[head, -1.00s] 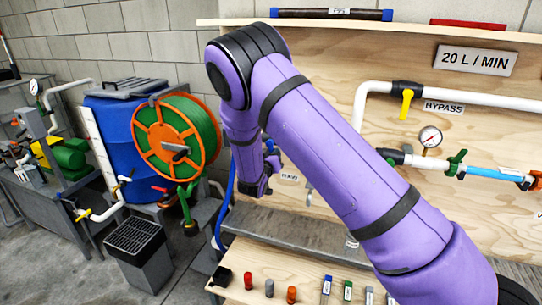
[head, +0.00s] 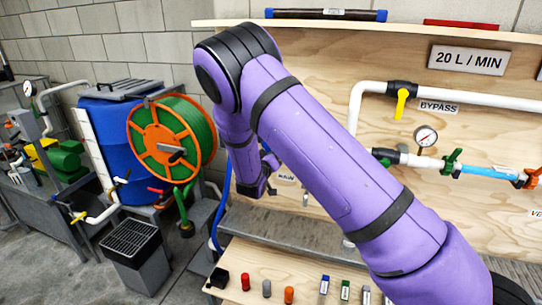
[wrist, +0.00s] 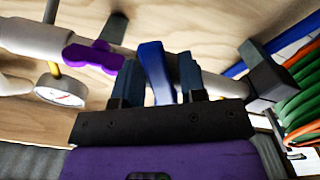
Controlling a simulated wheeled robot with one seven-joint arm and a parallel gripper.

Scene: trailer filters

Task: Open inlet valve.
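In the wrist view a blue lever handle (wrist: 154,68) stands on a grey pipe, between the two fingers of my gripper (wrist: 160,80). The fingers are apart, with a visible gap between the handle and the right finger; contact on the left side is unclear. No readable label shows which valve the handle belongs to. In the head view my gripper (head: 268,165) is at the left part of the plywood panel, and my arm hides the pipework behind it.
A purple valve handle (wrist: 93,57) and a gauge (wrist: 62,92) lie left of my gripper in the wrist view. The bypass valve's yellow handle (head: 401,103) and a green handle (head: 451,162) are farther right. A hose reel (head: 172,138) stands left of the panel.

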